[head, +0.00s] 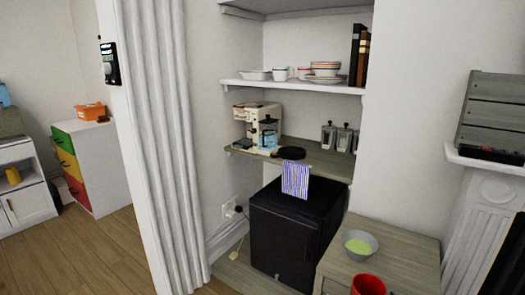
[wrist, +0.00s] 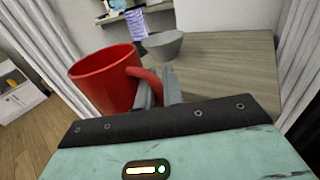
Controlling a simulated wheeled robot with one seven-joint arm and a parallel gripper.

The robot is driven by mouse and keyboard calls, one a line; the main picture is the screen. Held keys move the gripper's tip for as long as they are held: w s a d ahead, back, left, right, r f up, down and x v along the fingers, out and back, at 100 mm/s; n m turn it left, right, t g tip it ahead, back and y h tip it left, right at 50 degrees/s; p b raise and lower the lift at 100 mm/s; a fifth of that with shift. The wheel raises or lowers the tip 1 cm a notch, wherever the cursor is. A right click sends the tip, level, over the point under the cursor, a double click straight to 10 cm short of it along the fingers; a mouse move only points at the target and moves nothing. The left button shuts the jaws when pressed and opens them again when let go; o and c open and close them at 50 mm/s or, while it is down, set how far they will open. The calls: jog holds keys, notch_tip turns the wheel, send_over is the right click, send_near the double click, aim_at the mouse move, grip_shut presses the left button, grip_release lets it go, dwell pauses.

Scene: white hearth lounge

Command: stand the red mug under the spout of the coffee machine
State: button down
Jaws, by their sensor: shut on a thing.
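The red mug (wrist: 104,82) is in my gripper (wrist: 158,85), which is shut on its handle in the wrist view. The mug looks roughly upright, with its mouth facing up. In the head view the mug (head: 368,285) shows at the bottom edge, at the front of a wooden cabinet top; my gripper is mostly cut off there. The cream coffee machine (head: 256,122) stands on the lower wooden shelf of the alcove, far from the mug. A bluish clear container shows at its front. The spout is too small to make out.
A grey bowl with green contents (head: 360,245) sits on the wooden cabinet top (head: 405,262). Glass jars (head: 344,138) stand right of the machine.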

jog(key=shift+s+d+f, duration=0.15)
jog(key=shift+s+f, duration=0.7)
jog(key=shift+f, duration=0.05)
dwell(0.3)
